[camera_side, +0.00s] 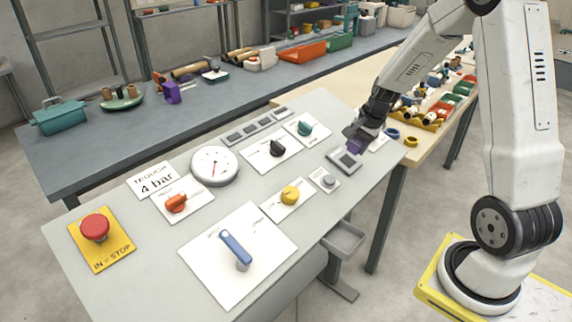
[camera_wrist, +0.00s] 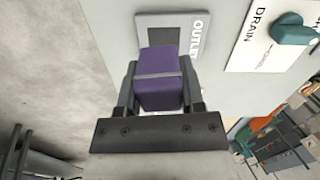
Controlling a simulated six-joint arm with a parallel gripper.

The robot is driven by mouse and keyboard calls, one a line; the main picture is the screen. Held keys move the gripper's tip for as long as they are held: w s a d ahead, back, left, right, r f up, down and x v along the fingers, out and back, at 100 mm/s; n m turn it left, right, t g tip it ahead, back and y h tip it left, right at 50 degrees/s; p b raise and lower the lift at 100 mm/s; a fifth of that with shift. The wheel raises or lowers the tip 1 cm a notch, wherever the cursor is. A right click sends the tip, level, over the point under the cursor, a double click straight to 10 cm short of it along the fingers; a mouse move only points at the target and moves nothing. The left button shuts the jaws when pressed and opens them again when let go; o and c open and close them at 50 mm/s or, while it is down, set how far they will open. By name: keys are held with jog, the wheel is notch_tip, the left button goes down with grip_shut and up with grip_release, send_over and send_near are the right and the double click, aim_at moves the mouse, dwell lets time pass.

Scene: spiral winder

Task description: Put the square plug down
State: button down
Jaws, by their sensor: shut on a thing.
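My gripper (camera_side: 358,137) is shut on a purple square plug (camera_side: 356,146), just above a grey square socket plate (camera_side: 344,160) on the light grey panel. In the wrist view the plug (camera_wrist: 160,88), with a pale band across it, sits between the two fingers of my gripper (camera_wrist: 158,92). Beyond it is the plate marked OUTLET (camera_wrist: 180,22), with a dark square opening partly hidden by the plug. The plug's far end overlaps the opening in this view; I cannot tell whether it touches the plate.
Beside the socket are a small round grey button (camera_side: 328,181), a yellow knob (camera_side: 290,195) and a teal DRAIN knob (camera_wrist: 293,30). A dark knob (camera_side: 277,148), a gauge (camera_side: 214,167), a blue lever (camera_side: 235,248) and a red stop button (camera_side: 95,227) stand up from the panel.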

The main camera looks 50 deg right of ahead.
jog(key=s+a+n, duration=0.1)
jog(key=a+n, duration=0.1)
jog(key=a, duration=0.1)
jog(key=s+a+f+n+g, duration=0.1)
jog(key=a+n, duration=0.2)
jog(key=a, duration=0.1)
jog(key=s+a+n+g+y, duration=0.1)
jog(key=a+n, duration=0.2)
jog(key=a, duration=0.1)
jog(key=shift+s+f, duration=0.25)
jog(key=shift+f, duration=0.1)
jog(key=s+a+f+n+g+h, duration=0.1)
jog(key=s+a+n, duration=0.5)
jog(key=a+n, duration=0.2)
jog(key=shift+s+f+n, duration=0.2)
jog(key=shift+s+n, duration=0.05)
jog(key=shift+n, duration=0.25)
send_over(342, 242)
jog(key=shift+f, duration=2.25)
jog(key=shift+f, duration=0.15)
jog(key=shift+f, duration=1.6)
jog(key=shift+f, duration=0.6)
